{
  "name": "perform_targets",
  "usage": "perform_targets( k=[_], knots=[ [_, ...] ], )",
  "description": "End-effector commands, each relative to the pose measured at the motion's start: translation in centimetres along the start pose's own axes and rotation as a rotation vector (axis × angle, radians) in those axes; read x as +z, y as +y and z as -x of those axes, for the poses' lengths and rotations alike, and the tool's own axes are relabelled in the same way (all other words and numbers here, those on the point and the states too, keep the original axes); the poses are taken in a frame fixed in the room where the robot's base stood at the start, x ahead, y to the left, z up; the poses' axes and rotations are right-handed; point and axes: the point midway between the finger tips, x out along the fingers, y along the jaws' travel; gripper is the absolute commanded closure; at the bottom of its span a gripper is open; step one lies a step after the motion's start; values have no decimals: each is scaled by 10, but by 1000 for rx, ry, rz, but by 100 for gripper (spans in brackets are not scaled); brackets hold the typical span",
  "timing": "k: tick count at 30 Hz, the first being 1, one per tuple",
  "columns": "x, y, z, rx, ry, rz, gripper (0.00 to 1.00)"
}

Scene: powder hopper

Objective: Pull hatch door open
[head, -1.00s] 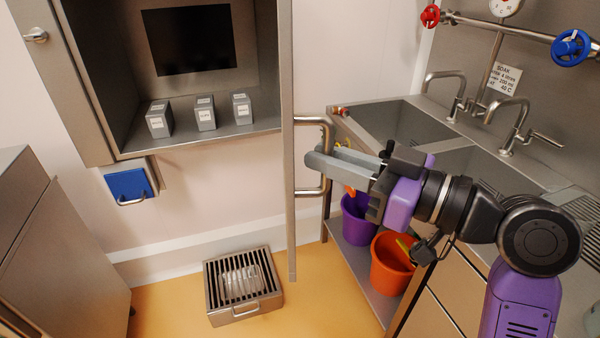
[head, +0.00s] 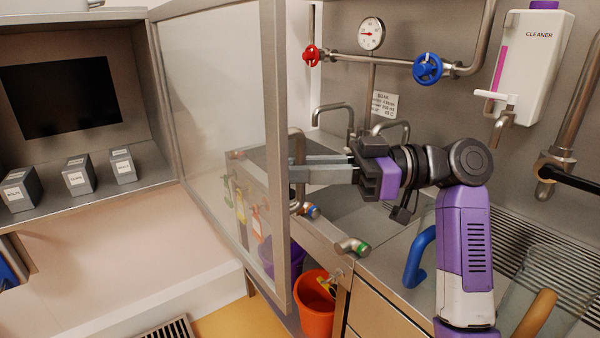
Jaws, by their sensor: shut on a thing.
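The hatch door (head: 277,120) is a metal-framed panel with a clear pane. It stands swung out from the wall cabinet (head: 148,160) on the left, so the cabinet's inside shows. Its metal bar handle (head: 297,205) is on the far side of the free edge, partly hidden by the frame and my fingers. My gripper (head: 298,172) comes from the right, its long grey fingers level at the handle and shut on it.
Three grey labelled boxes (head: 77,177) stand in the cabinet by a dark panel (head: 60,95). Right of the door are the sink counter with taps (head: 335,112), red (head: 311,56) and blue (head: 428,68) valves and a cleaner dispenser (head: 535,60). An orange bucket (head: 316,312) sits below the door.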

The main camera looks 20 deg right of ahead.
Motion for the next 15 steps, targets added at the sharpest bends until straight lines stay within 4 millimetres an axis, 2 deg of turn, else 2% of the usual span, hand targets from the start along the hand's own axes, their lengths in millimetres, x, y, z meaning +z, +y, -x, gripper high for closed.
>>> perform_targets(
  k=[7,8,10,11,15],
  knots=[
    [0,3,-3,7,0,-2,100],
    [0,2,-3,6,0,-2,82],
    [0,2,-3,5,0,-2,68],
    [0,2,-3,4,0,-2,64],
    [0,1,-2,4,0,-1,64]
  ],
)
